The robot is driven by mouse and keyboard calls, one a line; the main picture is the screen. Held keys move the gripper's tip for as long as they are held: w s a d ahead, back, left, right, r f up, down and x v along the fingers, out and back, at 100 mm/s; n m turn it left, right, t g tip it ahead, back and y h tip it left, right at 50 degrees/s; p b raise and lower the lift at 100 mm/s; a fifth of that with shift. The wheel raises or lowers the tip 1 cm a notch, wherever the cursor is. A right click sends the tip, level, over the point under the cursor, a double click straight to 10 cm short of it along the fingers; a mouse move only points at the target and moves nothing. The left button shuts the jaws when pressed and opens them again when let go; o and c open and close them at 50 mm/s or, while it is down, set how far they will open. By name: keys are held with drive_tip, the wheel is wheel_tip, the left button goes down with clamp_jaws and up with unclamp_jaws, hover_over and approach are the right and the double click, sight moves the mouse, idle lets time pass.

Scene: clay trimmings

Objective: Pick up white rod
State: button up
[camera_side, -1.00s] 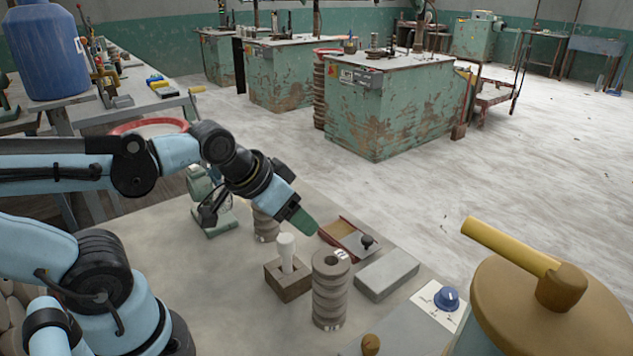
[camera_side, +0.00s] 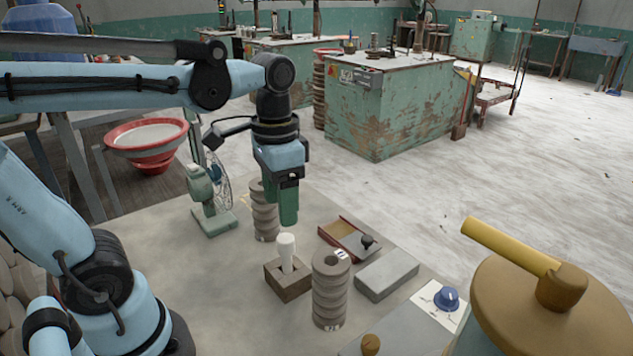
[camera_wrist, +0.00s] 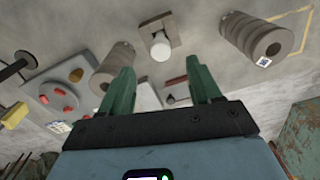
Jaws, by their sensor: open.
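The white rod (camera_side: 287,250) stands upright in a brown square block (camera_side: 288,280) on the table. In the wrist view the rod's white end (camera_wrist: 160,47) shows above and between my fingers, with the block (camera_wrist: 157,28) around its base. My gripper (camera_side: 288,217) points down, just above the rod in the side view and apart from it. In the wrist view its two green fingers (camera_wrist: 162,80) are spread with nothing between them.
Stacks of grey rings stand close by: one in front right (camera_side: 331,290) of the block, one behind (camera_side: 264,212). A shallow red-edged box (camera_side: 345,238) and a grey slab (camera_side: 387,275) lie to the right. A small fan (camera_side: 212,200) stands behind left.

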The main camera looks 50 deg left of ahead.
sight(285, 238)
drive_tip(key=shift+w+f, duration=0.2)
drive_tip(key=shift+f, duration=4.3)
drive_tip(key=c, duration=1.1)
drive_tip(key=shift+c, duration=0.2)
drive_tip(key=shift+r, duration=0.15)
